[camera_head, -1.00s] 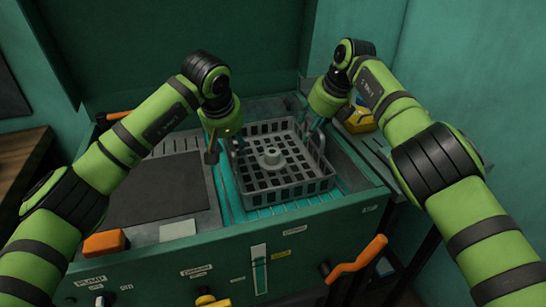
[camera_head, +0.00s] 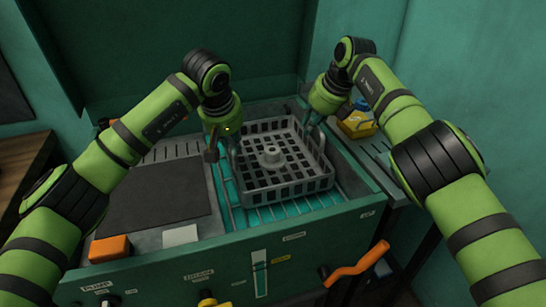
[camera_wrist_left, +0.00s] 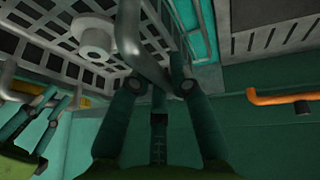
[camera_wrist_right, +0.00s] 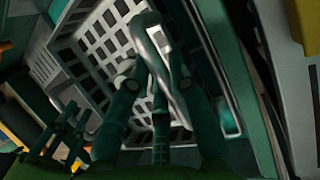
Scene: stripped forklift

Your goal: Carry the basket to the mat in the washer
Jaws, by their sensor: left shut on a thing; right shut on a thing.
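The grey lattice basket (camera_head: 291,190), with a round hub in its middle, is over the teal slatted right bay (camera_head: 270,215) of the washer. I cannot tell whether it touches the slats. My left gripper (camera_head: 235,150) is shut on the basket's left handle; the bar also shows between its fingers in the left wrist view (camera_wrist_left: 140,45). My right gripper (camera_head: 312,127) is shut on the right handle, seen in the right wrist view (camera_wrist_right: 160,55). The dark flat mat (camera_head: 155,195) lies bare in the washer, left of the basket.
The washer's green front wall (camera_head: 230,255) has an orange handle (camera_head: 357,262) at right. An orange block (camera_head: 109,248) and a pale card (camera_head: 180,236) lie at the front left. A yellow object (camera_head: 357,125) stands at the right. The raised lid (camera_head: 180,45) closes the back.

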